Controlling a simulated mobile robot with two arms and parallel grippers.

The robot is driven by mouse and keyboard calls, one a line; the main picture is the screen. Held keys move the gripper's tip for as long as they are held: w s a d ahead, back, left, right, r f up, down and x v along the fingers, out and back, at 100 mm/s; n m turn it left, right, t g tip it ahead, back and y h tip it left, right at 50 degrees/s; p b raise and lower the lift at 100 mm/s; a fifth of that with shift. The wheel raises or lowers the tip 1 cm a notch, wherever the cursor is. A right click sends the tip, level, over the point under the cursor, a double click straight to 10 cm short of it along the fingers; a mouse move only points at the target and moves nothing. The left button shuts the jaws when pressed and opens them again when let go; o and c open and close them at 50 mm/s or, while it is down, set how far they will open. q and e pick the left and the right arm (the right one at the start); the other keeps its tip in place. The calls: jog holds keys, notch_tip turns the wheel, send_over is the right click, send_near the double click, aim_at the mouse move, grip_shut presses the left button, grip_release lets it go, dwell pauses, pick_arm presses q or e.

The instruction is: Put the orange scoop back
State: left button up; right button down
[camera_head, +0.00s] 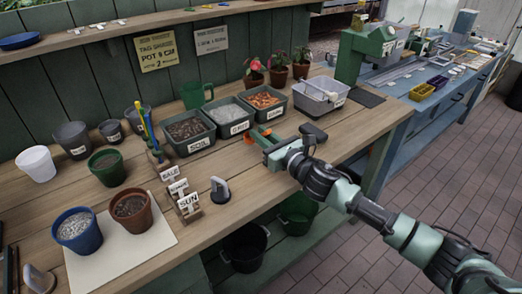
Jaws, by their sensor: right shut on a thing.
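My right gripper (264,143) is over the bench just in front of the bins, its arm reaching in from the lower right. It is shut on the orange scoop (262,133), of which only a small orange part shows at the fingers. The rest of the scoop is hidden or too small to make out. I cannot tell whether the scoop touches the bench. My left gripper is out of view.
Bins of soil (195,146), white grit (248,126) and orange-brown chips (281,110) stand behind the gripper. A grey tub (318,106) is to their right. Labelled tags (188,206) and pots (132,222) stand left. Bare bench (250,191) lies in front.

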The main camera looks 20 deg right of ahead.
notch_tip(320, 180, down, 5)
jog(key=shift+r+b, duration=0.2)
jog(key=shift+b, duration=0.25)
jog(key=c, duration=1.4)
grip_release()
jog(key=shift+o, duration=0.2)
jog(key=shift+r, duration=0.15)
jog(key=b+v, duration=0.1)
jog(key=v, duration=0.9)
jog(key=shift+s+d, duration=0.1)
jog(key=shift+s, duration=0.15)
jog(key=shift+b+v, duration=0.3)
jog(key=shift+v, duration=0.5)
